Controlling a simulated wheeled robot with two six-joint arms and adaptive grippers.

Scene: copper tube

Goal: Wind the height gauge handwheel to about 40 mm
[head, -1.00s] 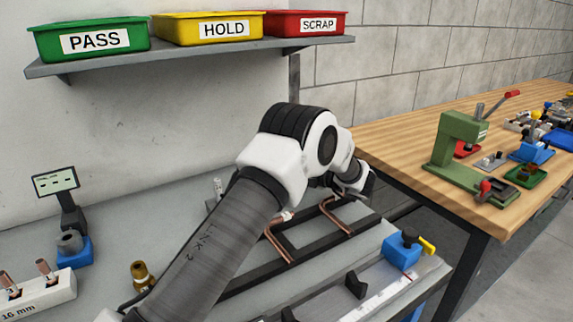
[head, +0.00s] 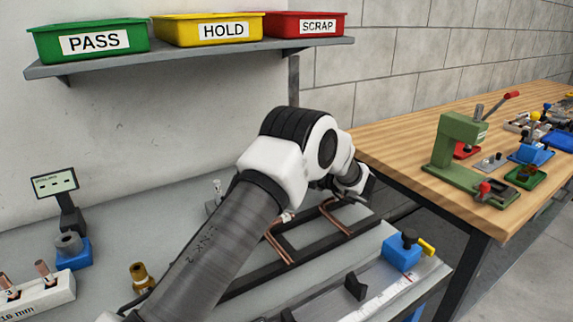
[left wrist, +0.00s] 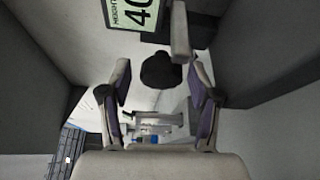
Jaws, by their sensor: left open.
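In the left wrist view, a dark round knob (left wrist: 160,70), seemingly the handwheel, sits between the spread fingers of my left gripper (left wrist: 159,82). Gaps show on both sides of it, so the fingers look apart from it. A green display (left wrist: 130,14) at the top edge reads "HEIGHT" and "40", cut off by the frame. A pale bar (left wrist: 181,35) stands beside the knob at upper right. In the head view my left arm reaches across the bench, with its wrist end (head: 352,180) at its back right; the gauge and fingertips are hidden there. My right gripper is not in view.
Black rails with copper tubes (head: 335,217) and a blue clamp block (head: 402,250) lie near the arm. A small display stand (head: 68,205) is at left. A shelf (head: 190,58) with three bins hangs above. A wooden bench (head: 400,150) with a green press stands at right.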

